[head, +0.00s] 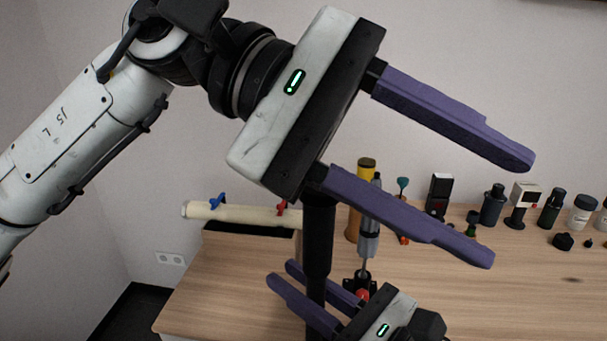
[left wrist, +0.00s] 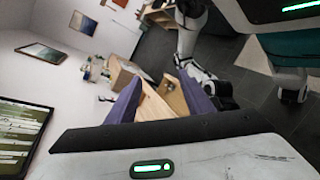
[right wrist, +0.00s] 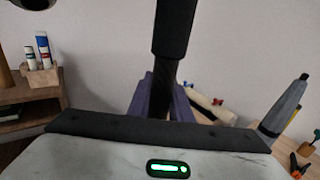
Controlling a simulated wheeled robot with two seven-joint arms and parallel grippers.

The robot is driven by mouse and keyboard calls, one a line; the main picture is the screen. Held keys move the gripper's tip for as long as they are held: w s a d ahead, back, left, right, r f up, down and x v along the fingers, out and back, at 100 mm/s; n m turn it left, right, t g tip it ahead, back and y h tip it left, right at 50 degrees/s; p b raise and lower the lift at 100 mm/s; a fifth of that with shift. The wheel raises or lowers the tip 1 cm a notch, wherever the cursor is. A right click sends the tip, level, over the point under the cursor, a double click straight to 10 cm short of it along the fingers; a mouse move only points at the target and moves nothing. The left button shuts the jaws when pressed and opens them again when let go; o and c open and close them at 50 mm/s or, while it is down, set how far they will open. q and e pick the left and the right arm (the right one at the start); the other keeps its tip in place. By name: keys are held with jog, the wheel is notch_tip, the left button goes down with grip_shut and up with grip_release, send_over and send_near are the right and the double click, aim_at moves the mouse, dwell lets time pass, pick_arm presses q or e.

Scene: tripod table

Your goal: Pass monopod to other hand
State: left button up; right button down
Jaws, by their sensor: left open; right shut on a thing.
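The monopod (head: 318,245) is a black upright pole with a thicker grip section. My right gripper (head: 283,273), low in the head view, is shut on it. In the right wrist view the monopod (right wrist: 173,30) rises from between the purple fingers (right wrist: 162,92). My left gripper (head: 505,210) is open and empty, high in the head view, its fingers pointing right and slightly down. Its body and lower finger base hide the monopod's top in the head view. In the left wrist view no pole shows between the open fingers (left wrist: 160,98).
A wooden table (head: 520,295) stands behind the grippers. A cream tube (head: 240,214) with blue and red clamps lies at its left. A yellow-topped cylinder (head: 366,165) and a grey pole (head: 369,235) stand near the middle. Several small items, including a black-and-white device (head: 524,200), line the back right.

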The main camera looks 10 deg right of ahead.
pick_arm(q)
notch_tip(320, 180, down, 3)
jog(key=a+m+t+y, duration=0.3)
jog(key=m+t+y, duration=0.1)
jog(key=m, duration=0.1)
jog(key=m+t+y, duration=0.4)
jog(key=t+y, duration=0.2)
send_near(321, 248)
jog(key=x, duration=0.8)
jog(key=w+x, duration=0.1)
jog(key=x, duration=0.3)
jog(key=shift+r, duration=0.2)
grip_shut()
pick_arm(e)
jog(key=c, duration=1.5)
grip_release()
jog(key=shift+c, duration=0.2)
